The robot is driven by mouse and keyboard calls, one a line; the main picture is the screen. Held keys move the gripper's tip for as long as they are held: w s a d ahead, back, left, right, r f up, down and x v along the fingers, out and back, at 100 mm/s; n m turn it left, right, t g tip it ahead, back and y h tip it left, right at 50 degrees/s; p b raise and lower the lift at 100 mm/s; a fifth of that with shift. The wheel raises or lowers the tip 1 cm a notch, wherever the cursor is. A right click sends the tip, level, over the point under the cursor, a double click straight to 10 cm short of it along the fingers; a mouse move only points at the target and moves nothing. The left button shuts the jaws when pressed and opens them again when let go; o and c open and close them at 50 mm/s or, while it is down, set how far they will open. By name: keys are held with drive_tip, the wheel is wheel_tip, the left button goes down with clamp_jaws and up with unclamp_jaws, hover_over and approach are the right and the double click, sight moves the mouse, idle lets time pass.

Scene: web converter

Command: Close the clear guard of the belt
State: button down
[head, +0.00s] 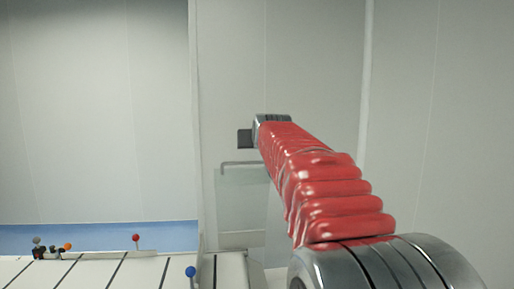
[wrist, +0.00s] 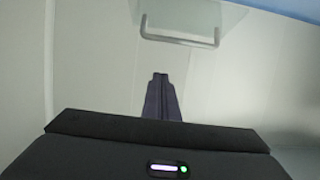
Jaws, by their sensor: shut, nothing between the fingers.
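The clear guard (head: 242,205) is a see-through panel standing upright beyond the light machine surface in the head view, right of centre. A grey bar handle (head: 240,163) runs along its top edge. In the wrist view, the guard (wrist: 200,14) shows at the top, with its handle (wrist: 180,40) below it in the picture. My gripper (wrist: 160,77) has its dark fingers together, empty, and pointing toward the handle with a visible gap in the picture. In the head view, my gripper (head: 244,138) shows in part as a dark shape above the handle; my red-sleeved arm covers the guard's right side.
A pale surface with dark cross lines (head: 85,272) lies at lower left. Ball-topped pins stand there: blue (head: 190,271), red (head: 136,238) and orange (head: 67,246). Small dark parts (head: 47,252) sit near its far edge. A blue band (head: 100,236) and pale wall panels lie behind.

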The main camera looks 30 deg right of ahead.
hover_over(254, 180)
drive_tip(key=w+d, duration=0.1)
drive_tip(key=w, duration=0.2)
drive_tip(key=shift+s+d+f, duration=0.1)
drive_tip(key=shift+s+f, duration=0.05)
drive_tip(key=shift+f, duration=0.55)
drive_tip(key=shift+s+d+f, duration=0.1)
drive_tip(key=shift+f, duration=0.55)
drive_tip(key=shift+s+a+f, duration=0.3)
drive_tip(key=shift+s+f, duration=0.3)
drive_tip(key=shift+f, duration=0.15)
drive_tip(key=shift+s+a+f, duration=0.3)
drive_tip(key=shift+s+f, duration=0.25)
drive_tip(key=shift+f, duration=0.2)
drive_tip(key=shift+d, duration=0.25)
drive_tip(key=shift+s+a+f, duration=0.1)
drive_tip(key=shift+a+f, duration=0.05)
drive_tip(key=shift+a, duration=0.2)
